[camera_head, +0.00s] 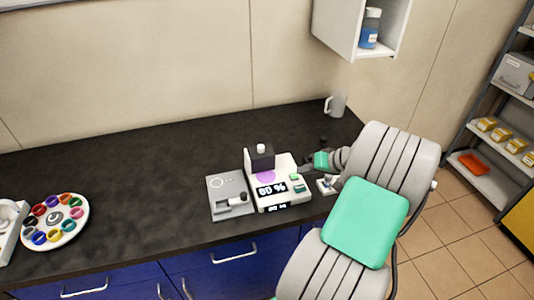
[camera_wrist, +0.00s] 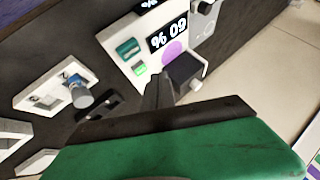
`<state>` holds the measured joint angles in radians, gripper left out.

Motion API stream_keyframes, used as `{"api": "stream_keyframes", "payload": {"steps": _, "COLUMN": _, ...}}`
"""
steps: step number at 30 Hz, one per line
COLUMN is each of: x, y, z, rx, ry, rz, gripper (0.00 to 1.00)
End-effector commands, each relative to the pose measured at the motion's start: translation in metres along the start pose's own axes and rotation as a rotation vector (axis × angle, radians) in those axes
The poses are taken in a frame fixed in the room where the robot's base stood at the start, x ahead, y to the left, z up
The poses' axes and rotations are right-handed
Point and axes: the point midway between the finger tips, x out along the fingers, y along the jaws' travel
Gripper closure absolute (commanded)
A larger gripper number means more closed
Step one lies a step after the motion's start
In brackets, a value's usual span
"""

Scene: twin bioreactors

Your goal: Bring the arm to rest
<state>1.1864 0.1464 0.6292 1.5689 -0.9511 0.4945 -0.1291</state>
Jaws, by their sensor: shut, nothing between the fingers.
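My arm reaches in from the lower right of the head view, with grey links and green panels. My gripper (camera_head: 302,172) is at its far end, low over the bench beside the right side of the white device. In the wrist view, my gripper (camera_wrist: 156,92) shows as dark fingers close together, shut and empty. The white device (camera_head: 280,196) has a display reading 60 %, green buttons and a dark block with a white knob on top. It also shows in the wrist view (camera_wrist: 141,66). The arm hides part of the bench's right end.
A grey plate with a small fixture (camera_head: 217,183) lies left of the device. A colourful round carousel (camera_head: 82,228) stands at the left, and a mug (camera_head: 336,105) at the back right. A wall cabinet (camera_head: 340,24) hangs above. The dark bench (camera_head: 150,165) is clear between.

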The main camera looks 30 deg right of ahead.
Motion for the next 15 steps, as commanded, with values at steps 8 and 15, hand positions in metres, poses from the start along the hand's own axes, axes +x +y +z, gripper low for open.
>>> {"api": "stream_keyframes", "payload": {"steps": 8, "x": 0.004, "y": 0.035, "z": 0.081, "rx": 0.230, "ry": -0.217, "rz": 0.120, "gripper": 1.00}}
{"api": "stream_keyframes", "payload": {"steps": 15, "x": -0.036, "y": 0.042, "z": 0.179, "rx": 0.488, "ry": -0.437, "rz": 0.336, "gripper": 1.00}}
